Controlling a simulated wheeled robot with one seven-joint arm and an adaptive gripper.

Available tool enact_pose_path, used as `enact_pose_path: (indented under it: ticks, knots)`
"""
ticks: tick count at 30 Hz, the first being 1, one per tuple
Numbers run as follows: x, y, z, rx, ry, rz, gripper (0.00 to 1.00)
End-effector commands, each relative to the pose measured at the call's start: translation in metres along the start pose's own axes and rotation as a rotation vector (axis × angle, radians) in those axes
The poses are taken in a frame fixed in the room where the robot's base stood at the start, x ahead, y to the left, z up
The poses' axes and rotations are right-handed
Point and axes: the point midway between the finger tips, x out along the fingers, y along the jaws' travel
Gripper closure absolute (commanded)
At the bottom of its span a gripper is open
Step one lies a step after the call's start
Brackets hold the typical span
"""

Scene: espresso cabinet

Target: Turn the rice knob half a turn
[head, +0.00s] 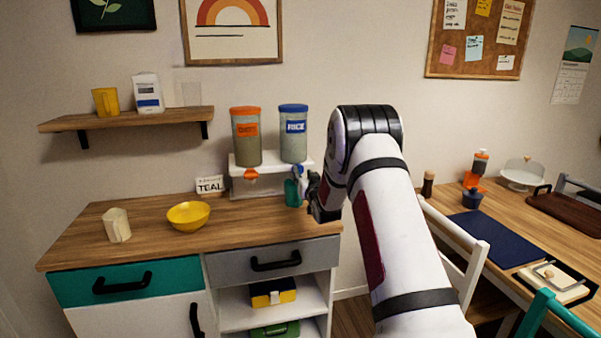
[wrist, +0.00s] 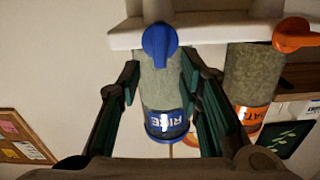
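The rice dispenser (head: 293,143) has a blue lid and a blue label and stands on a white stand. Its blue knob (wrist: 158,42) hangs below it and also shows in the head view (head: 297,169). In the wrist view the scene is upside down, and the knob points straight up and down there. My gripper (wrist: 161,65) is open. Its two fingers lie left and right of the knob in that view, with gaps to both sides; I see no contact. In the head view my arm's wrist hides most of the gripper.
The oats dispenser (head: 246,140) with its orange knob (wrist: 293,35) stands beside the rice one. A teal shape (head: 291,193) is below the rice knob. A card (head: 209,184) reads TEAL. A yellow bowl (head: 188,218) and a cream mug (head: 117,225) stand on the counter.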

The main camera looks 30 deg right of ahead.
Motion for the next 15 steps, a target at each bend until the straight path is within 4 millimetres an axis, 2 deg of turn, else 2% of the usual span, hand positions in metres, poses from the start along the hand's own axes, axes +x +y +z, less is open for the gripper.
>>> enact_pose_path:
  ticks: [6, 15]
  knots:
    - [0.028, 0.0, 0.0, -0.001, 0.001, -0.001, 0.68]
    - [0.038, -0.001, 0.0, 0.0, -0.001, -0.001, 0.68]
